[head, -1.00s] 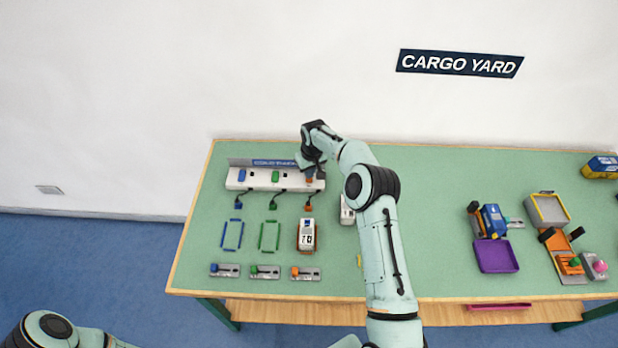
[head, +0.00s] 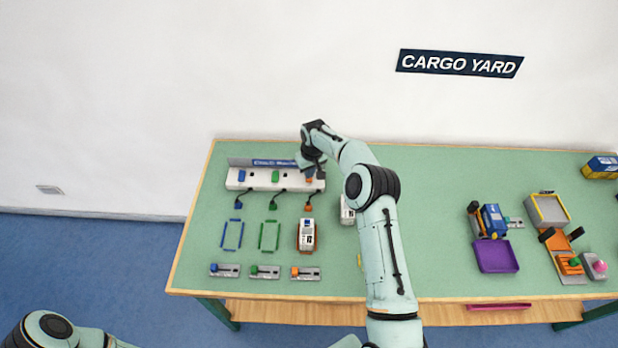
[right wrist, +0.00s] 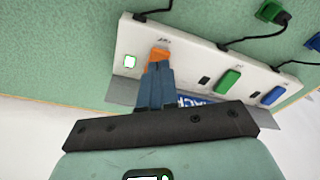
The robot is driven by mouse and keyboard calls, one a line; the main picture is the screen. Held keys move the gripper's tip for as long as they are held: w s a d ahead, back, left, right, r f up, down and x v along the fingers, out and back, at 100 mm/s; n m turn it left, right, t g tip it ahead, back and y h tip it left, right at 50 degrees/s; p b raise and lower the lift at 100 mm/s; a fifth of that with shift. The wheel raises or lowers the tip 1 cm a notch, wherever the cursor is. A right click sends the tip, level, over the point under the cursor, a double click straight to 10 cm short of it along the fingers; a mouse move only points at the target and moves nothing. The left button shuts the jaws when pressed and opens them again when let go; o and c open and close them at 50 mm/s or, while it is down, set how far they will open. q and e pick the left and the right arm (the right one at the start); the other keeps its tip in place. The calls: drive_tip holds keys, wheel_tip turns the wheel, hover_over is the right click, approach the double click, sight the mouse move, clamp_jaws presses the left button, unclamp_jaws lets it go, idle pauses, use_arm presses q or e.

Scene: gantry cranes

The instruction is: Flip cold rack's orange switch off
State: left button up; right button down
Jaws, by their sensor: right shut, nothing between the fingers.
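The cold rack (head: 234,184) is a long white panel at the back left of the green table. In the head view, my right gripper (head: 309,175) partly covers that switch. My left gripper is out of the picture.
Cables with plugs hang from the rack's front. Below are a blue frame (head: 232,235), a green frame (head: 269,236) and a white container (head: 306,234) in an orange frame. Another white container (head: 347,211) is beside my right arm.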

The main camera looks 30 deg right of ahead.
drive_tip(key=shift+f, duration=0.9)
idle(0.6)
drive_tip(key=shift+r, duration=0.1)
drive_tip(key=shift+r+p, duration=0.3)
drive_tip(key=shift+r, duration=3.15)
